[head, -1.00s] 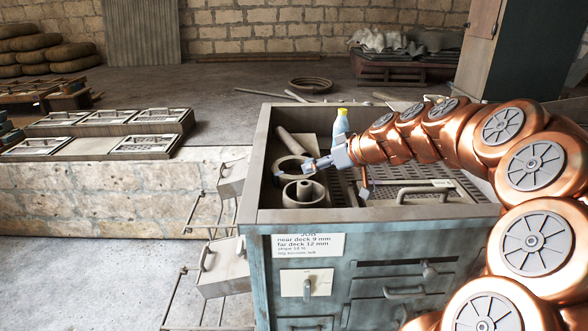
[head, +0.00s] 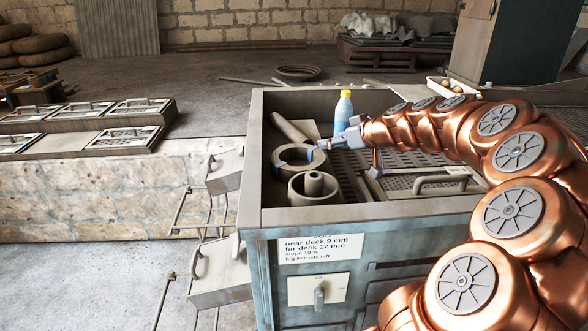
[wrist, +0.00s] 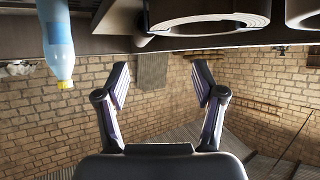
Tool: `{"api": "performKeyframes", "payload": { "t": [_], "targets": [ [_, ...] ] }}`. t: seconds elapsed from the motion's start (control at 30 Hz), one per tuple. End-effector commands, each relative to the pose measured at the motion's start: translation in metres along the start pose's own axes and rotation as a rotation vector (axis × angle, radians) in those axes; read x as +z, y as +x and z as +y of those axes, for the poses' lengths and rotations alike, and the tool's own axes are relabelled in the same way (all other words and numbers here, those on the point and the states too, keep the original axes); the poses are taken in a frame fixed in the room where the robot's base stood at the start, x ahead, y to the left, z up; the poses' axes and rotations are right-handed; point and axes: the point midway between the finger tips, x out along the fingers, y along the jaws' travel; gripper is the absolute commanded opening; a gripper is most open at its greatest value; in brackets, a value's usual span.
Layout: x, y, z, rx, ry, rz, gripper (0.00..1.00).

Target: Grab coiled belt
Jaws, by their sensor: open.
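A thick grey-beige ring (head: 298,160), which looks like the coiled belt, lies in the left part of the tray on the blue cabinet. Its curved edge also shows at the top of the wrist view (wrist: 208,20). My gripper (head: 322,145) is open, close to the ring's right side in the head view. I cannot tell whether a finger touches it. In the wrist view, the two fingers (wrist: 160,82) are apart with nothing between them. A second ring (head: 298,190) with a cylinder (head: 314,184) standing inside is just in front.
A bottle with a yellow cap (head: 343,112) stands behind my gripper. A handled panel (head: 425,183) is at the right. The raised tray rim (head: 375,215) surrounds everything.

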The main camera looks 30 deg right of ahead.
Motion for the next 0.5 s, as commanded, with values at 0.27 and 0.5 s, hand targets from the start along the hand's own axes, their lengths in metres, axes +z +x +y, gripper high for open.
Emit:
{"api": "performKeyframes", "payload": {
  "t": [0.27,0.5],
  "targets": [
    [0.024,0.013,0.0,0.0,0.0,0.0,0.69],
    [0.023,0.029,-0.001,-0.003,0.001,-0.002,0.69]
  ]
}}
